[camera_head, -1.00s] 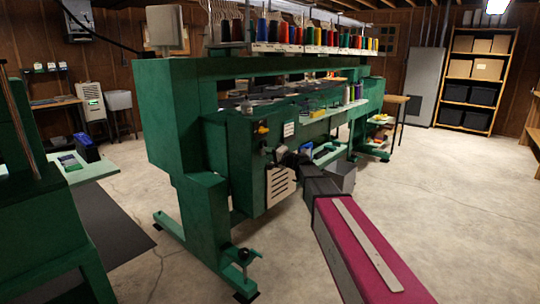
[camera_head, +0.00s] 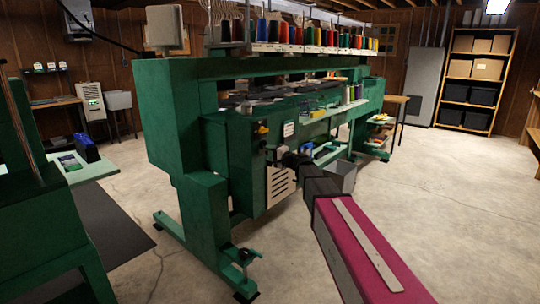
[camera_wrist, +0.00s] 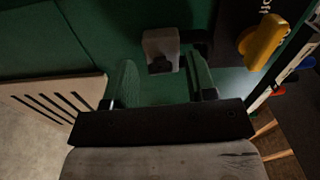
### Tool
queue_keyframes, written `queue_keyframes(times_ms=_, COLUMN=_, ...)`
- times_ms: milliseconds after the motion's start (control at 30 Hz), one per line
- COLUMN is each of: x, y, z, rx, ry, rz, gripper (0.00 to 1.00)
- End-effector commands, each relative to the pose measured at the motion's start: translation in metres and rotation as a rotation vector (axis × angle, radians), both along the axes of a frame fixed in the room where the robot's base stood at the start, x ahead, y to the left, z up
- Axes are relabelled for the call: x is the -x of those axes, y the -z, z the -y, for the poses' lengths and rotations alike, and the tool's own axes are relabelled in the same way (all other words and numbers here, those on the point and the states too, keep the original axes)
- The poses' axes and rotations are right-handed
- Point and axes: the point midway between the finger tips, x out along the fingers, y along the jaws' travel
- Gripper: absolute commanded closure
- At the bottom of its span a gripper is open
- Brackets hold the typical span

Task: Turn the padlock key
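A small grey padlock-like block (camera_wrist: 160,42) is on the green machine's face in the wrist view, with a dark piece at its lower edge that may be the key. My gripper (camera_wrist: 162,72) is open, one finger to the left of the block and one to the right. The fingers reach toward the green panel; nothing is clearly held. Whether they touch the block, I cannot tell. In the head view my gripper (camera_head: 279,156) is at the end panel of the green machine (camera_head: 232,155), and the padlock is too small to make out clearly.
A yellow knob (camera_wrist: 263,42) sticks out to the right of the padlock in the wrist view. A pale slotted vent plate (camera_wrist: 55,100) is at the left. Concrete floor is open to the right.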

Motion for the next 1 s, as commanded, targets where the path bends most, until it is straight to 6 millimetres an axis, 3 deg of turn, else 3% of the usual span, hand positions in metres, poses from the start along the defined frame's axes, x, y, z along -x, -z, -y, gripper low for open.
queue_keyframes(times_ms=367, x=0.005, y=0.0, z=0.005, rx=0.001, ry=0.0, rz=0.001, gripper=0.49)
queue_keyframes(times_ms=800, x=0.052, y=0.0, z=0.064, rx=0.0, ry=0.001, rz=0.0, gripper=0.49)
queue_keyframes(times_ms=1000, x=0.065, y=0.0, z=0.081, rx=0.0, ry=0.0, rz=0.0, gripper=0.49)
